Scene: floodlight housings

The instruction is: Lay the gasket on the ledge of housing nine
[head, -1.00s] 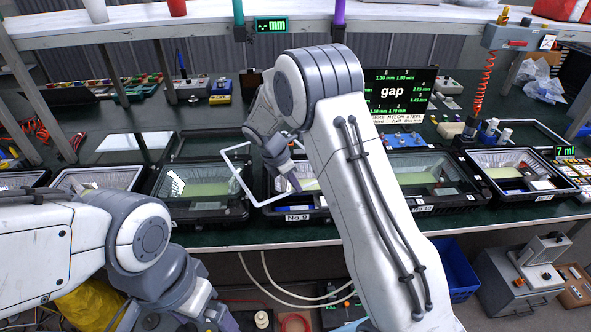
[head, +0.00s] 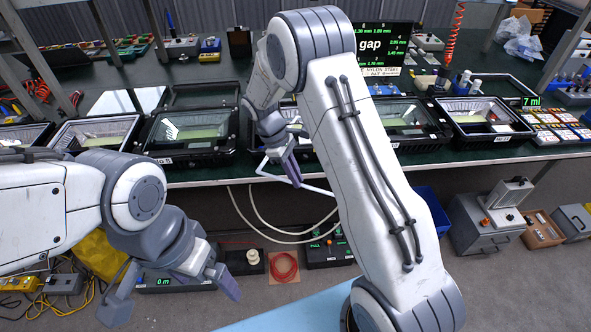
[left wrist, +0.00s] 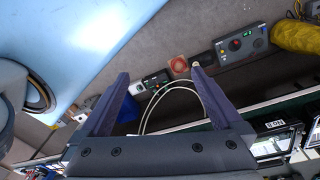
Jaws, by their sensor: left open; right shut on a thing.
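The gasket (head: 318,190) is a thin white rectangular frame. My right gripper (head: 292,172) is shut on it. In the head view it shows low across the bench's front edge, apart from the ledge as far as I can see; my right arm hides much of it. Housing nine (head: 308,156) is a black open housing behind my right gripper, mostly covered by that gripper and arm. Its label does not show now. My left gripper (head: 172,294) is open and empty in front of the bench, low at the left. Its spread fingers also show in the left wrist view (left wrist: 160,98).
Other black housings stand in a row on the green bench, one just left (head: 190,152) and others right (head: 480,118). A gap display (head: 383,48) stands behind. Below the bench are a red coil (head: 284,267), white hoses and a blue bin (head: 432,208).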

